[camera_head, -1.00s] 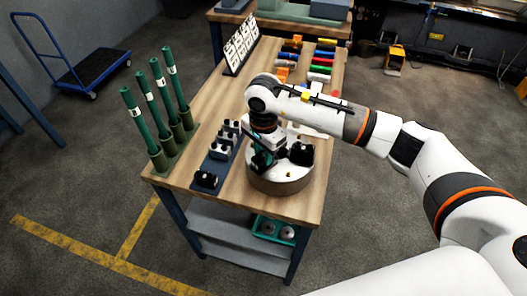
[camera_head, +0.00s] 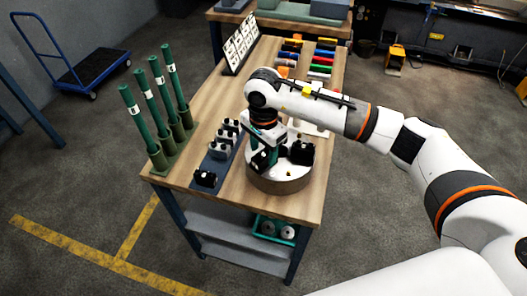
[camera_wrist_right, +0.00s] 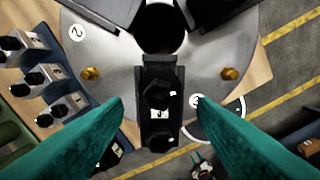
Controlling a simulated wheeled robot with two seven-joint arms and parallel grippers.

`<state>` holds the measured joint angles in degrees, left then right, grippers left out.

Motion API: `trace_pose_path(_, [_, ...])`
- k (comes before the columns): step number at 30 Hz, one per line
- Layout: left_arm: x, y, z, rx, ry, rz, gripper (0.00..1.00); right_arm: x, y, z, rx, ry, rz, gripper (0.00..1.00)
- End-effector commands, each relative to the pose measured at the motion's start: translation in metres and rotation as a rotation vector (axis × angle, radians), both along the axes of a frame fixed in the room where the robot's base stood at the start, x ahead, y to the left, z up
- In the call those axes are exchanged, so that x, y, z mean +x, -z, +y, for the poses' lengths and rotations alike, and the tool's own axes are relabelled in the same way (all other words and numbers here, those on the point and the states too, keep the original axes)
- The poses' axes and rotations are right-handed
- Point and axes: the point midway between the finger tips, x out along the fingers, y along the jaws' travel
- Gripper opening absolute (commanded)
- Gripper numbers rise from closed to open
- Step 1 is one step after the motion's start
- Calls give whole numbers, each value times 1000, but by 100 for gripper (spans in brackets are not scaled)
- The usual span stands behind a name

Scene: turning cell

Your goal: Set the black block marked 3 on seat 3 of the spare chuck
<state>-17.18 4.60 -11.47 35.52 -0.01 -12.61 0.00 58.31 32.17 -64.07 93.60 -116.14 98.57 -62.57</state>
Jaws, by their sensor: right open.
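The spare chuck (camera_head: 290,184) is a round metal disc at the near end of the bench; its face (camera_wrist_right: 105,62) fills the upper wrist view. A black block (camera_wrist_right: 157,130) with a small white label stands on the chuck, pointing outward from the centre hole; I cannot read its mark surely. My right gripper (camera_wrist_right: 157,99) is open, with one teal finger on each side of this block and gaps between. In the head view the right gripper (camera_head: 262,155) is over the chuck's left part. Another black block (camera_head: 302,152) sits on the chuck's right. My left gripper is out of view.
A blue tray (camera_head: 222,160) left of the chuck holds grey blocks and, at its near end, a black block (camera_head: 205,178). Several green upright tools (camera_head: 136,118) stand at the bench's left edge. Two brass studs, one here (camera_wrist_right: 230,73), stick up from the chuck.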

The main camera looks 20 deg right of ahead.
Motion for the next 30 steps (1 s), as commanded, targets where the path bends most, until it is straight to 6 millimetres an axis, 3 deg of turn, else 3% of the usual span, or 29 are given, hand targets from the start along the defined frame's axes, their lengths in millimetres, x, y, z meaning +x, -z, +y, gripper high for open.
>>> trace_pose_path(15, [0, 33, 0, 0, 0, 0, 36, 1, -97, 0, 1, -1, -6, 52])
trace_pose_path(21, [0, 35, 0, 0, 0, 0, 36, 0, -109, 0, 0, -1, -3, 52])
trace_pose_path(30, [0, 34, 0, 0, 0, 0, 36, 0, -110, 0, 1, -1, -3, 52])
